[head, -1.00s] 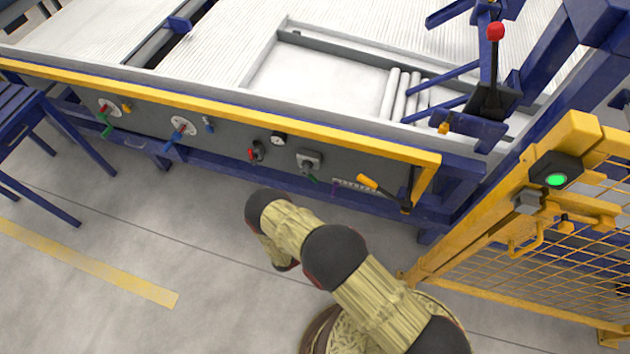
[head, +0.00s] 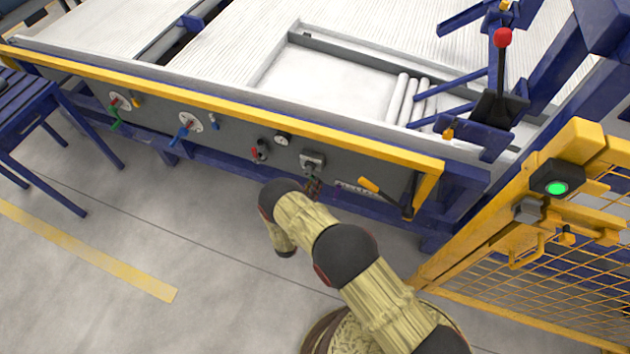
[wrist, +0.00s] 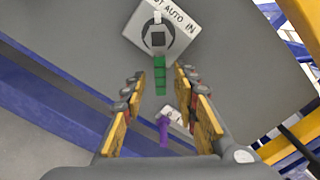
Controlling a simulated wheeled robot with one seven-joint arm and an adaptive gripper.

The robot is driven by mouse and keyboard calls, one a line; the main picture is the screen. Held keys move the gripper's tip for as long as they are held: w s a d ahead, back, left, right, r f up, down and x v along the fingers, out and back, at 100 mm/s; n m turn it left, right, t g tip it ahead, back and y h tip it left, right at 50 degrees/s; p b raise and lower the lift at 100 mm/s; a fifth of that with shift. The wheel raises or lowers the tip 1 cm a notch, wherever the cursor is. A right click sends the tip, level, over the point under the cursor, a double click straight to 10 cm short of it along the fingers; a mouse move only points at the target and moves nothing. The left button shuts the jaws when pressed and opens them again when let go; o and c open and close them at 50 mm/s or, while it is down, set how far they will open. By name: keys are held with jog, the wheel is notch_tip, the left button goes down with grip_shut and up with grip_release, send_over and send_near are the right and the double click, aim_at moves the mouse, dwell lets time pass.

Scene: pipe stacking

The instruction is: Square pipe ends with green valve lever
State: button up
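A green lever (wrist: 159,76) hangs from a dark selector on a tilted white plate (wrist: 178,28) lettered "AUTO IN" in the wrist view. My gripper (wrist: 159,80) is open, with its yellow fingers on either side of the green lever; I cannot tell whether they touch it. In the head view my gripper (head: 314,187) is just below the grey selector box (head: 312,162). It hides the green lever there. Several pale pipes (head: 410,102) lie side by side on the table's right part.
The front panel also carries another green lever (head: 115,123), a blue lever (head: 181,133), a red lever (head: 255,152) and a yellow handle (head: 369,185). A purple piece (wrist: 163,130) shows between my fingers. A yellow mesh fence (head: 530,275) stands at right.

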jog(key=shift+x, duration=1.55)
jog(key=shift+c, duration=0.8)
grip_shut()
